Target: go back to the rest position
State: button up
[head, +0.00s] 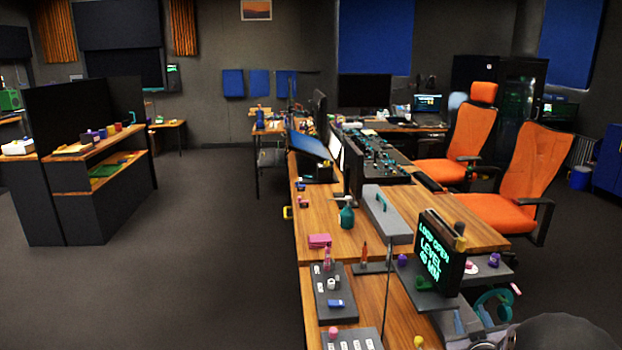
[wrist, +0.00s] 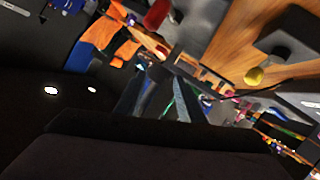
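My gripper (wrist: 162,95) shows in the wrist view as two grey fingers standing apart, with the room visible between them and nothing held. The wrist picture is tilted, and a large dark body fills its lower part. The gripper cannot be made out in the head view. A black display (head: 440,256) with green text, "LOOP OPEN LEVEL 40 MM", stands on the desk at the right. A grey panel (head: 350,340) with white keys lies at the bottom edge, with a pink round piece (head: 333,332) on it.
A wooden desk (head: 325,238) runs away from me. It bears a grey case (head: 388,213) with a green handle, a dark green bottle (head: 346,216), a pink block (head: 319,240) and a small tray (head: 335,305). Orange chairs (head: 510,180) stand right.

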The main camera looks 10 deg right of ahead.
jog(key=s+a+f+g, duration=0.1)
jog(key=a, duration=0.2)
jog(key=a+f+g+y, duration=0.1)
jog(key=a, duration=0.3)
jog(key=s+a+f+n+g+y, duration=0.1)
jog(key=a+f, duration=0.1)
jog(key=a, duration=0.2)
jog(key=shift+s+a+g+b, duration=0.2)
jog(key=shift+s+g+b, duration=0.1)
jog(key=shift+g, duration=0.1)
jog(key=s+a+f+g+y+b, duration=0.1)
jog(key=s+a+f+g, duration=0.2)
jog(key=s+a, duration=0.3)
jog(key=s+a+f+m+g+y+b, duration=0.1)
jog(key=s+a+f+g+y, duration=0.15)
jog(key=s+a, duration=0.4)
jog(key=s+a+f+g+y+b, duration=0.15)
jog(key=s+a+f+g, duration=0.25)
jog(key=s, duration=0.4)
notch_tip(320, 180, up, 19)
jog(key=s+h+p, duration=0.1)
jog(key=p, duration=1.8)
jog(key=shift+s, duration=0.35)
jog(key=shift+a+f, duration=0.1)
jog(key=shift+f, duration=0.05)
notch_tip(320, 180, down, 15)
jog(key=b, duration=1.5)
